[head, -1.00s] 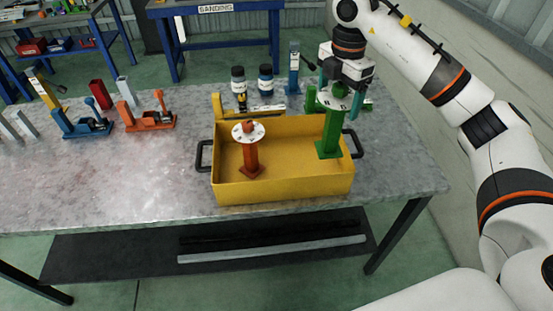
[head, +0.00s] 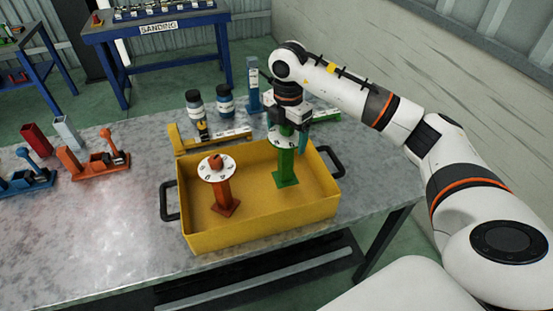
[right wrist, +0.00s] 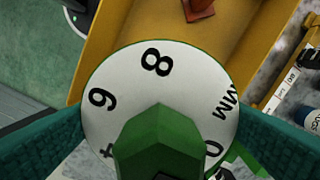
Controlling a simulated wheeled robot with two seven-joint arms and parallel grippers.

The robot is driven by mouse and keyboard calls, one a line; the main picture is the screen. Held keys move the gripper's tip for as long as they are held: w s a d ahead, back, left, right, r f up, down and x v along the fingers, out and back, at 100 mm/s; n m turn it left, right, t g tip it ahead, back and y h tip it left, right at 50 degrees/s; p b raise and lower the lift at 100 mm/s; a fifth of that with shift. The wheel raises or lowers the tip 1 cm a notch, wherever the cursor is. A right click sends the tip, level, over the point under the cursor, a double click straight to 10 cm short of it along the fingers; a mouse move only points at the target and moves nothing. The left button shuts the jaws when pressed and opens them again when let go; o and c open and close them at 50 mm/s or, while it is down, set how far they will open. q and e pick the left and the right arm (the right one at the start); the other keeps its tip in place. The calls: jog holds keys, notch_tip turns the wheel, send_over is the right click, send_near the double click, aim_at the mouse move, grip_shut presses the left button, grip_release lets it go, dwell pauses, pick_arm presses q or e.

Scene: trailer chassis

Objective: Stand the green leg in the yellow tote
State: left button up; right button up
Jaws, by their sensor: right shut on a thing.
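The yellow tote (head: 262,230) sits on the metal workbench. The green leg (head: 286,165) is upright inside its right half, with its square foot low over the tote floor; I cannot tell if it touches. My right gripper (head: 287,122) is shut on the leg's top end, above its white disc. In the right wrist view the white numbered disc (right wrist: 190,85) and the green top (right wrist: 158,145) show between my teal fingers. An orange leg (head: 222,190) with a white disc stands in the tote's left half. My left gripper is not in view.
Two dark-capped bottles (head: 226,100) and a blue upright part (head: 254,88) stand behind the tote. A yellow bar (head: 212,137) lies along its back side. Orange (head: 95,163) and blue (head: 25,180) clamps stand at the left. The bench between them and the tote is clear.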

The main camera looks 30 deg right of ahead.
aim_at(286, 159)
jog(key=shift+f, duration=0.9)
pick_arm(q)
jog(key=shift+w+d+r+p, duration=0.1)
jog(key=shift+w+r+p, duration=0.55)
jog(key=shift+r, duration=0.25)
pick_arm(e)
notch_tip(286, 159, down, 4)
jog(key=shift+r, duration=0.15)
jog(key=shift+f, duration=0.2)
jog(key=o, duration=1.5)
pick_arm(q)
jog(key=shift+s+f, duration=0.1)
pick_arm(e)
jog(key=shift+r, duration=0.15)
